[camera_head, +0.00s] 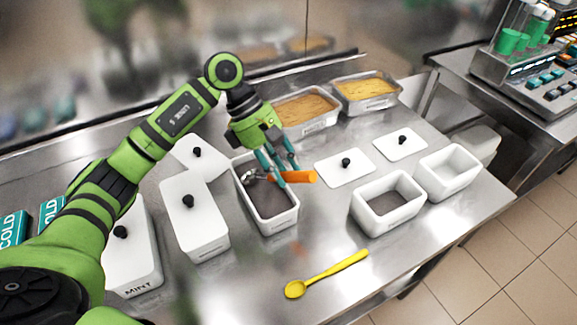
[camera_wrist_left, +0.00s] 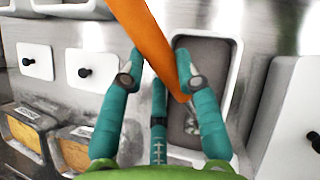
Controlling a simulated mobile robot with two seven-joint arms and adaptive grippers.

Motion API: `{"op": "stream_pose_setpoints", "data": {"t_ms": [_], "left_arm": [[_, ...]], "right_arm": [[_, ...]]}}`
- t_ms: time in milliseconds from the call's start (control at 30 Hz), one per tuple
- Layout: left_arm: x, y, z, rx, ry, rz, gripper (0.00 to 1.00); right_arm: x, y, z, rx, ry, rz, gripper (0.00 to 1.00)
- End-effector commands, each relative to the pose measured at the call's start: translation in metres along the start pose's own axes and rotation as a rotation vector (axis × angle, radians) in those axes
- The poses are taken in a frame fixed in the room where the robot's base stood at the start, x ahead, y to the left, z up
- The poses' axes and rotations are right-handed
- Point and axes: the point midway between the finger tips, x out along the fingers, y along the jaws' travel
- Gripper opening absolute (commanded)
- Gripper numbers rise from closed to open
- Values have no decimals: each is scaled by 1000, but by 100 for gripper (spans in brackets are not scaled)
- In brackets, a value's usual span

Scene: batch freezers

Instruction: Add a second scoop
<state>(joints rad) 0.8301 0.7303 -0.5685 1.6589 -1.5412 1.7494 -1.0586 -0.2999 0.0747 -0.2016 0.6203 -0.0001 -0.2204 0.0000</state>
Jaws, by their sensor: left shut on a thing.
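My left gripper (camera_head: 284,177) is shut on the orange handle (camera_head: 301,177) of a scoop. The handle also shows in the left wrist view (camera_wrist_left: 143,28), between the fingers (camera_wrist_left: 162,84). The scoop's metal head (camera_head: 250,176) is over or in the far part of an open white tub (camera_head: 280,226) of grey-brown ice cream. It shows partly behind a finger in the left wrist view (camera_wrist_left: 192,126); whether it touches the ice cream, I cannot tell. A smaller white tub (camera_head: 389,222) to the right has a grey-brown inside. My right gripper is not in view.
Lidded white tubs (camera_head: 195,222) stand left of the open tub. Two loose lids (camera_head: 344,168) lie to its right, near an empty-looking white tub (camera_head: 448,178). Metal pans (camera_head: 366,90) stand behind. A yellow spoon (camera_head: 326,275) lies in front, with bare counter around it.

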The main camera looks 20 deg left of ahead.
Motion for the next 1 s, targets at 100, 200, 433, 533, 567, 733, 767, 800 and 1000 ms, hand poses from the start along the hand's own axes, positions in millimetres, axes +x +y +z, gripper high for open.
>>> {"op": "stream_pose_setpoints", "data": {"t_ms": [100, 200, 433, 533, 567, 733, 767, 800, 1000], "left_arm": [[-6, 0, -7, -2, 0, -1, 0], [-9, 0, -13, -2, 0, -2, 0], [-19, 0, -26, -3, 1, -2, 0], [-22, -1, -32, -3, 0, -2, 0], [-24, -1, -34, -2, 0, -3, 0], [-15, 0, -27, 4, 106, -1, 0], [-18, 0, -25, 2, 103, 0, 0], [-19, 0, -23, 2, 102, 0, 0], [-28, 0, -11, 3, 100, -2, 0]], "right_arm": [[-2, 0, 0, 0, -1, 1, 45], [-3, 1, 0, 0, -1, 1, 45], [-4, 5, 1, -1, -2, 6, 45], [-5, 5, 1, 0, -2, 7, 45], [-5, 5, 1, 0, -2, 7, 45], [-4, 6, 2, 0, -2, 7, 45], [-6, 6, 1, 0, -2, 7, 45], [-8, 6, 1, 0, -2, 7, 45], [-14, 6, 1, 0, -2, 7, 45]]}}
